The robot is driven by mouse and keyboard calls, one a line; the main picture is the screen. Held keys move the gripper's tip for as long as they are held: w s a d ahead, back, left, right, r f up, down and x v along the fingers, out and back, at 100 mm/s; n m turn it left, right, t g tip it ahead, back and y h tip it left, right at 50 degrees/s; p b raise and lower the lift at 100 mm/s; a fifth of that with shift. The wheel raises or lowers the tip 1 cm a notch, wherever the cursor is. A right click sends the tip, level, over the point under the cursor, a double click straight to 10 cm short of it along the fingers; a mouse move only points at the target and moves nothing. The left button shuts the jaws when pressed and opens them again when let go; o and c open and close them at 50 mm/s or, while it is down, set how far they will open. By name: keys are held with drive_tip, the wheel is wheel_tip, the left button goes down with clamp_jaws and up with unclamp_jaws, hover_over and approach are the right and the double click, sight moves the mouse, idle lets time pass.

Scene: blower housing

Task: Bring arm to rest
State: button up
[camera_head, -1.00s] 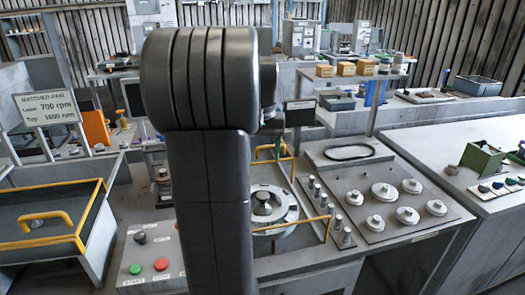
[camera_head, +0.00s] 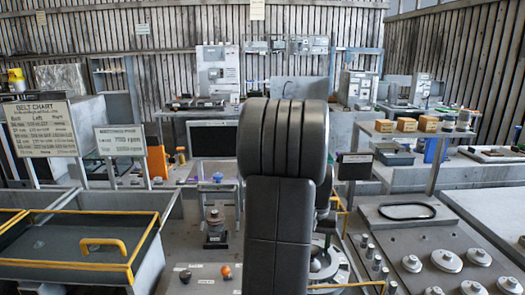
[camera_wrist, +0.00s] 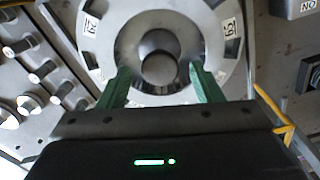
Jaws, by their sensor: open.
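My arm stands upright in the middle of the head view and hides much of the bench behind it. My gripper (camera_wrist: 155,82) shows in the wrist view, with two green fingers apart and nothing between them. Beyond the fingers lies a round grey housing ring (camera_wrist: 207,38) with a domed knob (camera_wrist: 158,58) at its centre. I cannot tell how far the fingertips are above it. The ring (camera_head: 340,268) also shows in the head view, partly hidden by my arm.
A yellow-rimmed tray (camera_head: 135,272) stands at the left. A plate with several round knobs (camera_head: 446,260) lies at the right, beside short pegs (camera_head: 370,250). A yellow rail (camera_head: 350,287) runs near the ring. A belt chart sign (camera_head: 40,128) stands at the left back.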

drive_tip(key=shift+f, duration=0.45)
wheel_tip(320, 180, up, 14)
wheel_tip(320, 180, down, 14)
drive_tip(key=shift+f, duration=0.1)
drive_tip(key=m+b, duration=0.1)
drive_tip(key=m, duration=0.4)
drive_tip(key=m+b, duration=0.1)
drive_tip(key=m, duration=0.4)
drive_tip(key=m+b, duration=0.2)
drive_tip(key=m, duration=0.3)
drive_tip(key=shift+m+b, duration=0.3)
drive_tip(key=shift+m, duration=0.1)
drive_tip(key=shift+m+b, duration=0.8)
drive_tip(key=shift+m, duration=1.2)
